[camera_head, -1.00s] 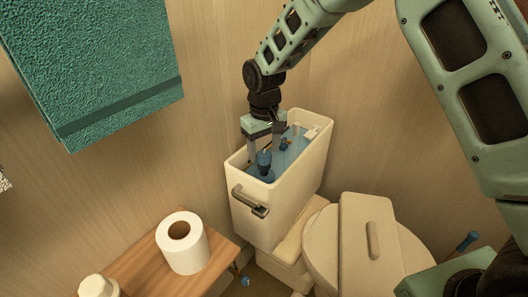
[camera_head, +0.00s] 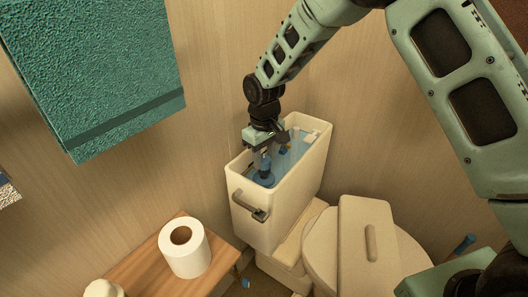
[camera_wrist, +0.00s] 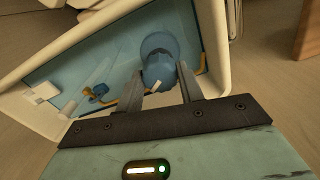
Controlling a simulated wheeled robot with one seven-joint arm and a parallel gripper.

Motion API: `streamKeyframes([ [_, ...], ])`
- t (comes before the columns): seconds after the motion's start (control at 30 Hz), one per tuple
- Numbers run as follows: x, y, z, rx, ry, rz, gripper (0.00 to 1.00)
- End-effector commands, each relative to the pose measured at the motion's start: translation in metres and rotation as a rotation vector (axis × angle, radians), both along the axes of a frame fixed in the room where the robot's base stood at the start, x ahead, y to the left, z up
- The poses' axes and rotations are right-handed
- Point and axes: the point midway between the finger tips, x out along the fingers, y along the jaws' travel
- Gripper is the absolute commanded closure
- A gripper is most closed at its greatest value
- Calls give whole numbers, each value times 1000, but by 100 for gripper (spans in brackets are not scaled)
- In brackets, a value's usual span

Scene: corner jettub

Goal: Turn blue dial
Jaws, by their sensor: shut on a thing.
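The blue dial (camera_wrist: 159,70) stands inside the open toilet tank (camera_head: 245,212), near its left end. It also shows in the head view (camera_head: 265,166), partly under my gripper. My gripper (camera_wrist: 160,88) reaches down into the tank from above. Its two fingers are on either side of the dial and shut on it. A small pale pointer shows on the dial's near side in the wrist view. The exact finger contact is hard to make out.
A flush lever (camera_head: 252,207) is on the tank's front. A paper roll (camera_head: 185,248) stands on a wooden shelf (camera_head: 140,268).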

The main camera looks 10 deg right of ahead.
Motion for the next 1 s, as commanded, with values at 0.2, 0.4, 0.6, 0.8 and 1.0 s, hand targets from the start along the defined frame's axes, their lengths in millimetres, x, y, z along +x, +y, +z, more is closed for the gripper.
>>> streamKeyframes([
  [0.2, 1, 0, 0, 0, -2, 37, 86],
  [0.4, 1, 0, 1, 1, -3, 36, 43],
  [0.6, 1, 0, 0, 0, -2, 35, 41],
  [0.8, 1, 0, 7, 1, -4, 35, 41],
  [1.0, 1, 1, 41, 1, -6, 35, 41],
])
